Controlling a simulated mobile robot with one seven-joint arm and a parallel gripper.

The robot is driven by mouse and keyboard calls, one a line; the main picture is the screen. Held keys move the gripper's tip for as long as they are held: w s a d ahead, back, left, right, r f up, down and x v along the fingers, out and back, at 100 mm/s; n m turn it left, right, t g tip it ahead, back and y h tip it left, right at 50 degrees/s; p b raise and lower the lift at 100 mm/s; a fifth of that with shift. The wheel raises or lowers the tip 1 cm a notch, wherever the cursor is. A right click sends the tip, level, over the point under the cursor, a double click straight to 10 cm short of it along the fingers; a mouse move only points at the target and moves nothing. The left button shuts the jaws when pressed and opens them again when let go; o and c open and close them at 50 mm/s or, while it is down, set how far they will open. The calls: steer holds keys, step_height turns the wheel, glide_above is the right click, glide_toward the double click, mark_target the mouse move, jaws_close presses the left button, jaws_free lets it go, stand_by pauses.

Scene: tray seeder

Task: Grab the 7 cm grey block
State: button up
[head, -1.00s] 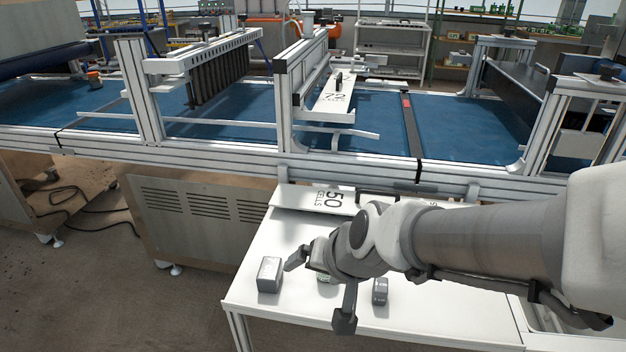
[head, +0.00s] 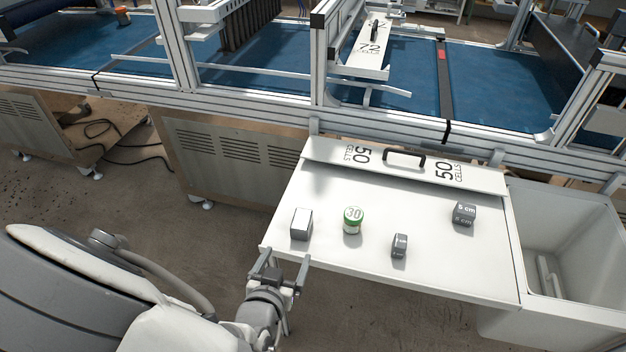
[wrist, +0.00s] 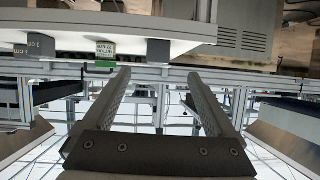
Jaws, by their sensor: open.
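A grey block with a bright top (head: 301,224) stands at the left of the white table. It looks the tallest of the blocks, but no label on it can be read. In the wrist view this plain grey block (wrist: 158,50) shows beyond the fingertips, roughly in line with the gap between them. My gripper (head: 283,265) is open and empty at the table's front-left edge, just in front of this block and apart from it. Both fingers of my gripper (wrist: 158,76) show spread in the wrist view.
A green-and-white can marked 30 (head: 352,220), a small grey block (head: 399,246) and a grey block apparently marked 6 cm (head: 464,214) stand further right on the white table (head: 335,268). A handled 50 CELLS plate (head: 400,178) lies behind them. A pale bin (head: 590,262) adjoins the right side.

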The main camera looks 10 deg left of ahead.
mark_target(298, 232)
steer(key=shift+t, duration=0.3)
steer(key=b+x, duration=0.3)
steer(key=x, duration=0.8)
steer(key=shift+w+d, duration=0.1)
steer(key=shift+w, duration=0.15)
steer(key=shift+r+b+x, duration=0.25)
steer(key=shift+b+x, duration=0.25)
steer(key=shift+x, duration=0.9)
steer(key=shift+r+b+x, duration=0.2)
steer(key=shift+b+x, duration=0.3)
steer(key=shift+x, duration=0.9)
steer(key=shift+w+d, duration=0.1)
steer(key=shift+w, duration=0.05)
jaws_close()
